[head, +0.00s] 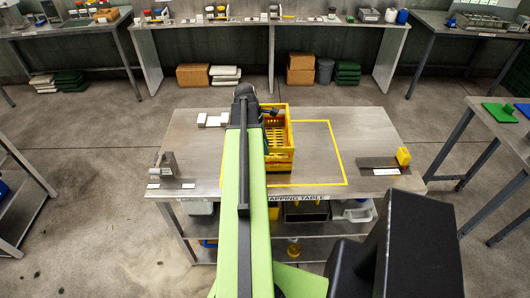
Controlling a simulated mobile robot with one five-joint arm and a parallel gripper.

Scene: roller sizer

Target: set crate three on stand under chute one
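A yellow crate (281,159) with slatted walls stands upright on the metal table (370,134), inside a yellow outline marked on its top. My green arm reaches over the table and hides the crate's left side. My gripper (270,112) is a small dark shape at the crate's far end, by its rim. Its fingers are too small and too hidden to tell whether they are open or shut, or whether they touch the crate. No number shows on the crate. I cannot make out a numbered chute or a stand under one.
White blocks (212,119) lie left of the crate; a grey metal device (167,166) is at the table's left. A dark plate with a yellow block (403,156) is at the right. Benches line the back wall and both sides.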

